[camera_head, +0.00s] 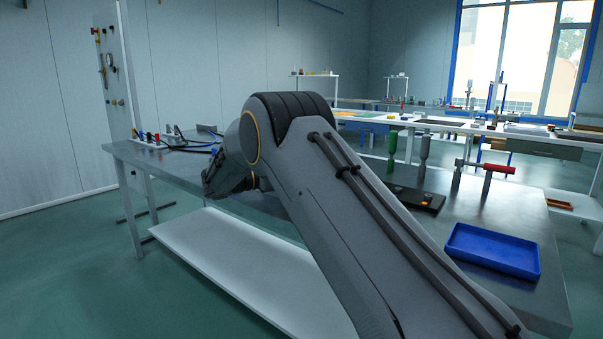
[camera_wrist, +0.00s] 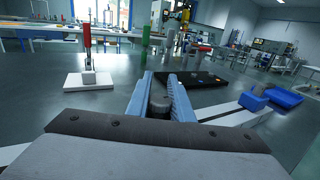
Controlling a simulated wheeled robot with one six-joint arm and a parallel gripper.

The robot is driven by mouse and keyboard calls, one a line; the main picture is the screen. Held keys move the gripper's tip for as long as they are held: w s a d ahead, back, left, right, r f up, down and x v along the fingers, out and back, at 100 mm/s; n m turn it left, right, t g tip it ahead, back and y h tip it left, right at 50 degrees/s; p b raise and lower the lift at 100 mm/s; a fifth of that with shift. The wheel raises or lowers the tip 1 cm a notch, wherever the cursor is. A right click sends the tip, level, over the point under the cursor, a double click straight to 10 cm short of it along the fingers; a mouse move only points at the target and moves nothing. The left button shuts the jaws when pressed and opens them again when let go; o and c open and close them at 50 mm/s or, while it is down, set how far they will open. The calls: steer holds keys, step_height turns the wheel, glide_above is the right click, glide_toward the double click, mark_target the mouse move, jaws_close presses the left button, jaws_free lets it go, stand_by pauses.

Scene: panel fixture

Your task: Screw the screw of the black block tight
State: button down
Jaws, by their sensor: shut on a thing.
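In the wrist view, my gripper (camera_wrist: 160,82) points out over the grey table with its two blue-grey fingers. A dark grey round piece (camera_wrist: 158,106) sits between the fingers, near their base, and they are shut on it. It looks like a knob or screw head; its lower part is hidden. I cannot make out the black block under it or how far the screw is in. In the head view my arm hides the fingers and the piece they hold.
A black plate (camera_head: 415,197) lies on the table (camera_head: 520,215), near a green upright tool (camera_head: 391,150), a grey one (camera_head: 424,150) and a red-handled clamp (camera_head: 486,168). A blue tray (camera_head: 492,250) is at front right. A blue clamp (camera_wrist: 254,100) shows in the wrist view.

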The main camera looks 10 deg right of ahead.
steer(key=shift+s+m+g+h+b, duration=0.15)
steer(key=shift+m+g+b, duration=0.1)
steer(key=shift+m+g, duration=0.4)
steer(key=shift+s+m+g+h+b, duration=0.15)
steer(key=shift+m+g+b, duration=0.15)
steer(key=shift+g, duration=0.55)
steer(key=c, duration=1.6)
jaws_free()
steer(key=shift+o, duration=0.2)
steer(key=a, duration=0.5)
steer(key=s+a, duration=0.1)
steer(key=a, duration=0.1)
steer(key=shift+a, duration=0.3)
steer(key=shift+r, duration=0.1)
